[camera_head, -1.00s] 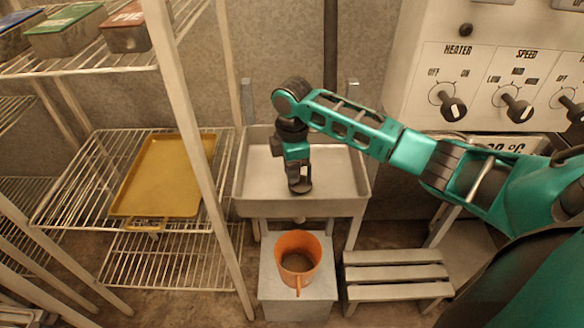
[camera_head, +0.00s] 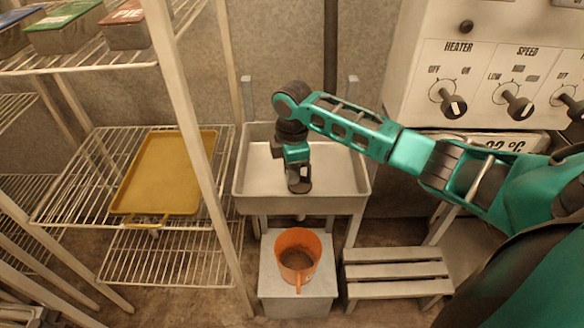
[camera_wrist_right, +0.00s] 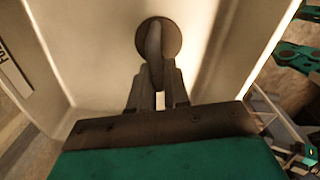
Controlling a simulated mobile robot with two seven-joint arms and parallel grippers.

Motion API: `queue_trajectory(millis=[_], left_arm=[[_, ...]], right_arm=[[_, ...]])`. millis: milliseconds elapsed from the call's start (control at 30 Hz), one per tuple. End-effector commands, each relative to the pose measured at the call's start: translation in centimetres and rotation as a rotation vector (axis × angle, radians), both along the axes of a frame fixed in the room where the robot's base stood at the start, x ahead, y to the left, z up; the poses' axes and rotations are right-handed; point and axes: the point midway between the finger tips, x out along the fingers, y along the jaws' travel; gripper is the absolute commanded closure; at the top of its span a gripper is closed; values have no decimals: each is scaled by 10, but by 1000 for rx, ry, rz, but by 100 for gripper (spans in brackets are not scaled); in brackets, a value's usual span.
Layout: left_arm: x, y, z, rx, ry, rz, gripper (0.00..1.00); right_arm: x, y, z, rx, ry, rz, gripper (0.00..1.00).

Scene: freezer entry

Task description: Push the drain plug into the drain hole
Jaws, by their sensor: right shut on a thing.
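The drain plug (camera_wrist_right: 160,38) is a dark round disc with an upright grip, seen in the right wrist view over the pale sink floor. My right gripper (camera_wrist_right: 158,88) is shut on the plug's grip. In the head view, my right gripper (camera_head: 300,182) points down inside the metal sink (camera_head: 345,200), near its front wall. The drain hole is not visible; the plug and gripper may cover it. I cannot tell whether the plug is seated or only resting there. My left gripper is not in view.
An orange bucket (camera_head: 298,240) stands on a grey box (camera_head: 270,290) below the sink. A slatted step (camera_head: 395,270) is to its right. A wire shelf with a yellow tray (camera_head: 160,170) stands left. A control panel (camera_head: 500,70) is at upper right. The sink's right half is clear.

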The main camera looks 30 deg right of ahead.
Motion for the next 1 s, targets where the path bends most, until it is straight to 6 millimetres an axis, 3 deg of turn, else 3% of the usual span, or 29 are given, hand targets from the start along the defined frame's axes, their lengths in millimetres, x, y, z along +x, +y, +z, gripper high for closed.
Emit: queue_trajectory(millis=[300, 333, 633, 867, 1000], left_arm=[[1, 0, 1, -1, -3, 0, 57], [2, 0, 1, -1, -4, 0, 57], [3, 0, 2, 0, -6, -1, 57], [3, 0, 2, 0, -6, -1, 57], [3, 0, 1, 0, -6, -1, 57]], right_arm=[[0, 0, 0, 0, 0, 0, 100], [0, 0, 0, 0, 0, 0, 82], [0, 0, 0, 0, 0, 0, 54], [0, 0, 0, -1, 0, 0, 54], [0, 0, 10, -1, -1, -1, 54]])
